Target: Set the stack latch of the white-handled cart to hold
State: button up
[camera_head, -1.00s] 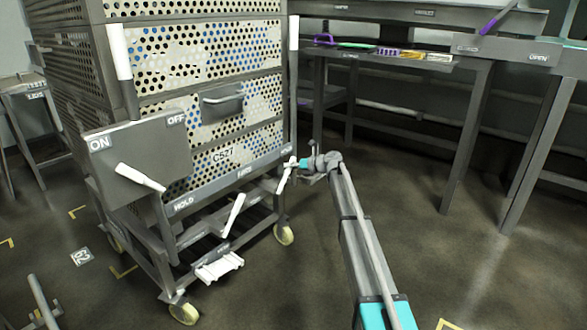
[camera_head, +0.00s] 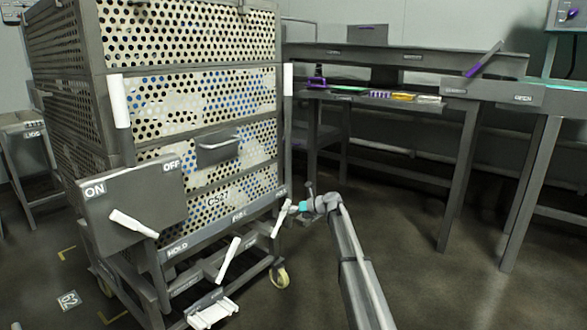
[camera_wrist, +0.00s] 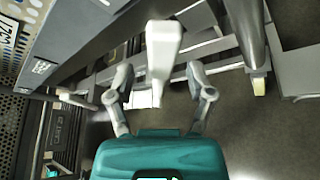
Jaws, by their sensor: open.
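The white-handled cart (camera_head: 205,182) stands at the left, a dark frame carrying a stack of perforated trays. Its lower front rail has a HOLD label (camera_head: 177,248) at the left end and smaller, hard-to-read labels at the middle and right. A white lever (camera_head: 281,220) leans at the rail's right end. Another white lever (camera_head: 229,259) leans below the rail's middle. My gripper (camera_head: 293,207) is open beside the right lever. In the wrist view, a white handle (camera_wrist: 163,45) reaches between the open fingers of my gripper (camera_wrist: 158,78); contact is unclear.
An ON/OFF panel (camera_head: 95,218) with a white lever sits on the cart's left front. A white pedal (camera_head: 212,313) is low at the front. A bench (camera_head: 463,88) with coloured items stands behind at the right. The floor (camera_head: 440,290) at right is clear.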

jog(key=s+d+n+g+h+p, duration=0.2)
jog(key=s+d+n+h+p, duration=0.3)
jog(key=s+n, duration=0.85)
jog(key=s+d+n+g+h+p, duration=0.1)
jog(key=s+d+n+h+p, duration=0.45)
jog(key=s, duration=1.55)
jog(key=s+d+n+g+h+p, duration=0.25)
jog(key=s+d+n, duration=0.75)
jog(key=s, duration=0.7)
notch_tip(320, 180, up, 37)
jog(key=a+p, duration=0.2)
jog(key=p, duration=3.4)
jog(key=shift+r+n, duration=0.2)
jog(key=shift+n, duration=0.1)
jog(key=shift+t, duration=0.25)
